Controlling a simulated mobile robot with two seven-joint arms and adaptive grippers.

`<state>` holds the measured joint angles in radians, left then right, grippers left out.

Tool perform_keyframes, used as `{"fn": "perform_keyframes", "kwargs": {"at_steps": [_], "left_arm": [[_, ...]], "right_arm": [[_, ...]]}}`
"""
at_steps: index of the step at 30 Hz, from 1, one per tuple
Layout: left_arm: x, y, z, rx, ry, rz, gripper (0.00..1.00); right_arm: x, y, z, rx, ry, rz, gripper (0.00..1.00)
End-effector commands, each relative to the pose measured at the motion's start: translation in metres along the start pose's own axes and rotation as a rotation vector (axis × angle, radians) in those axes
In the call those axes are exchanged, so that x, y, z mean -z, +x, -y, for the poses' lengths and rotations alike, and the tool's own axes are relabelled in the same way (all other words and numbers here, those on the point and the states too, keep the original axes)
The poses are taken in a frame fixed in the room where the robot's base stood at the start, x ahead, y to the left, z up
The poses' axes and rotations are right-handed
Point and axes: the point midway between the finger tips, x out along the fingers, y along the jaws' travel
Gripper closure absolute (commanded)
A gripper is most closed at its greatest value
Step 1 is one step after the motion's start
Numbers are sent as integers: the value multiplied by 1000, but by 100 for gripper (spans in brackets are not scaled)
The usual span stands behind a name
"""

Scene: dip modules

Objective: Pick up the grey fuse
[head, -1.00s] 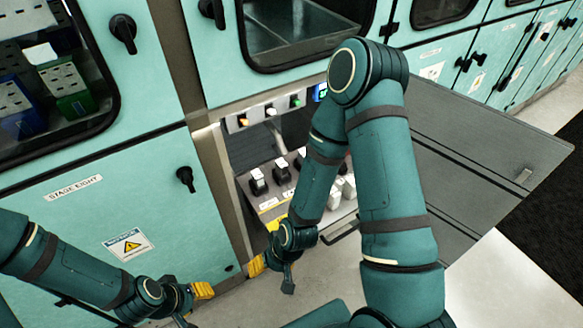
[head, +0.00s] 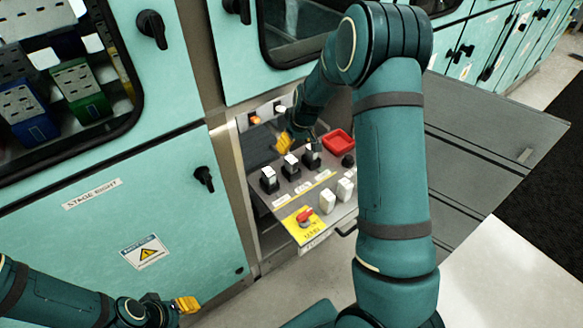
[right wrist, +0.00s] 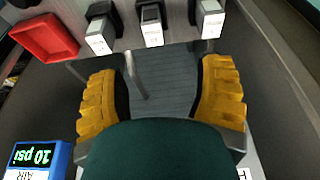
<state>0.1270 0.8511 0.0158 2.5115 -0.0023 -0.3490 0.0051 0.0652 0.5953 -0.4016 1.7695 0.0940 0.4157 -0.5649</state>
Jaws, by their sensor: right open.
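No thing can be surely told as the grey fuse. A row of black modules with pale tops stands on the sloped panel in the open bay: a left one (head: 269,180), a middle one (head: 291,167) and a right one (head: 312,156). In the right wrist view, three such blocks (right wrist: 151,25) line the top edge, beyond the fingertips. My right gripper (right wrist: 160,98) is open and empty, its yellow fingers spread wide.
A red tray (head: 338,141) lies behind the row at the right and shows in the wrist view (right wrist: 45,38). A grey door (head: 480,160) hangs open.

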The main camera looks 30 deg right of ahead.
Motion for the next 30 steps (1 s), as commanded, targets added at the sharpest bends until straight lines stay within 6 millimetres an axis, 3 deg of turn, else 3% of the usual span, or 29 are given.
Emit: {"fn": "perform_keyframes", "kwargs": {"at_steps": [12,23,30], "left_arm": [[2,14,6,1,1,-7,54],[2,19,7,1,1,-9,54],[3,28,11,1,2,-14,54]], "right_arm": [[1,68,-4,-2,-4,1,34],[0,90,-6,-2,-3,0,34],[-3,125,-11,-2,-3,0,34]]}}
